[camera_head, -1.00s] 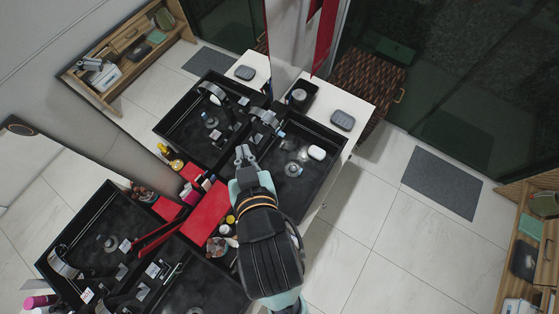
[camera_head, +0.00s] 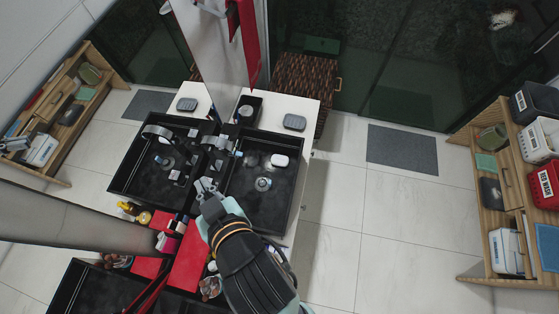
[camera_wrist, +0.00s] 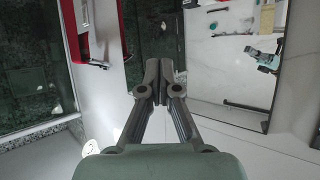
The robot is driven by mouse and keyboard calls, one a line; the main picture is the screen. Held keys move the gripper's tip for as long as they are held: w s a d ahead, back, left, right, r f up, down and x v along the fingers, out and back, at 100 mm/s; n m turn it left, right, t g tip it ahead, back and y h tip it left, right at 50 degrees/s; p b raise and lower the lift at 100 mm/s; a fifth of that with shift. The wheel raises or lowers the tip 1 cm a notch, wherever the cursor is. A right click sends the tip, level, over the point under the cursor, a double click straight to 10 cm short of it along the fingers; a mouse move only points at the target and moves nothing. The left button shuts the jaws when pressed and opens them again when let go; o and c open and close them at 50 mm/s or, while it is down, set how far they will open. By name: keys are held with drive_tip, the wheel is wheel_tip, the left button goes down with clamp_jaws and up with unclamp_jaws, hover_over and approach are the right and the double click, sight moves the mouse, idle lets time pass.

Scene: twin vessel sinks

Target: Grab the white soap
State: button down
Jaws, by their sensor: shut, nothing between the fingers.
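The white soap (camera_head: 280,160) is a small rounded bar inside the black sink (camera_head: 298,185), toward its far right part. My gripper (camera_head: 204,186) is shut and empty, at the left side of that sink, well apart from the soap. The wrist view shows its closed fingers (camera_wrist: 160,78) with nothing between them. The soap does not show in the wrist view.
A chrome faucet (camera_head: 220,144) stands at the sink's left edge, near my gripper. A grey soap dish (camera_head: 294,122) sits on the white counter beyond the sink. A red tray (camera_head: 190,268) and small bottles lie nearer. A mirror on the left repeats the scene.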

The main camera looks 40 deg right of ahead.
idle(0.4)
unclamp_jaws()
idle(0.4)
